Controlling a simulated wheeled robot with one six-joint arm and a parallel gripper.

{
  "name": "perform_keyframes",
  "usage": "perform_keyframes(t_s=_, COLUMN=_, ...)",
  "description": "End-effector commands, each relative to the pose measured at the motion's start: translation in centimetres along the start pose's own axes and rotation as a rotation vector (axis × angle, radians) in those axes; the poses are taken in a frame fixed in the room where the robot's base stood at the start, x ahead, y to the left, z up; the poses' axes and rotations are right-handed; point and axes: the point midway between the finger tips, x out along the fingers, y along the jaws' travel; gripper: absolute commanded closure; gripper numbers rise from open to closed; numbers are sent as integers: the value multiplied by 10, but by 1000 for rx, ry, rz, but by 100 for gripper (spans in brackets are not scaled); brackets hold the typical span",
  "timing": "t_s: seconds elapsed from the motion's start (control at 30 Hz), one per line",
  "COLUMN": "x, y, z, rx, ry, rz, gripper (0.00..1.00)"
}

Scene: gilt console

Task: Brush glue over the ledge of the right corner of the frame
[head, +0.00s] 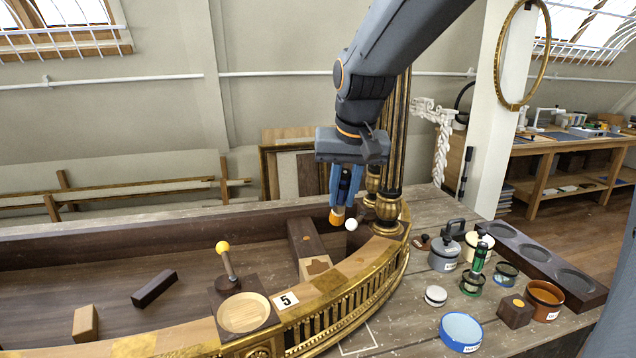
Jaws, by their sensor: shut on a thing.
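My gripper (343,208), with blue fingers and orange tips, points down over the right part of the curved gilt frame (345,305). It is shut on a tool of which a white round knob (351,225) shows beside the fingertips. The rest of the tool is hidden, so I cannot see bristles. Below, the pale ledge (314,267) at the end of a dark block carries a darker brown patch. I cannot tell whether the tool touches anything.
A gilt column (389,204) stands close to the right of my gripper. Left are a yellow-knobbed tool (226,262), a round wooden dish (244,312) and a "5" label (286,300). Pots, including a blue-rimmed one (461,331), and a dark tray (540,257) crowd the right.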

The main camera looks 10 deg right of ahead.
Motion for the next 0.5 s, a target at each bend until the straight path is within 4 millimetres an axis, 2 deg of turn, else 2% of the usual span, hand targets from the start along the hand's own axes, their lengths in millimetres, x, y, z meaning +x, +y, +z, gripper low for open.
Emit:
perform_keyframes(t_s=0.17, x=7, y=-11, z=-13, rx=-15, ry=-1, rz=-5, gripper=100)
perform_keyframes(t_s=0.5, x=32, y=-12, z=-5, rx=-19, ry=0, rz=-7, gripper=100)
